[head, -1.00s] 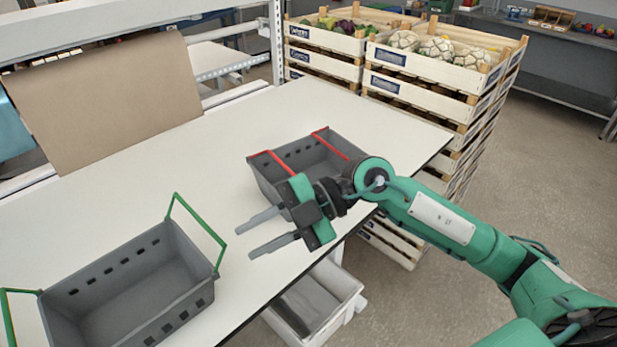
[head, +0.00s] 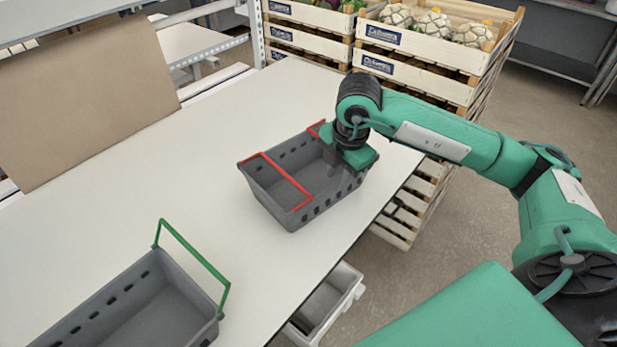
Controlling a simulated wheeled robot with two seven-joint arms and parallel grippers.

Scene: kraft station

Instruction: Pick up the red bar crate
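The red bar crate (head: 302,212) is a grey slotted crate with two red bars, standing on the white table near its right edge. Its left red bar (head: 285,180) lies across the open top. The other red bar (head: 315,129) shows only at its far end; my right gripper hides the rest. My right gripper (head: 340,172) points down at the crate's right end, over that bar. Its fingers are mostly hidden, so I cannot tell whether they are open or shut on the bar. My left gripper is not in view.
A grey crate with a green bar (head: 192,262) stands at the lower left, its bar raised. Stacked wooden crates of vegetables (head: 428,64) stand behind the table. A white bin (head: 340,303) is below the table edge. The white table (head: 170,180) is clear between the crates.

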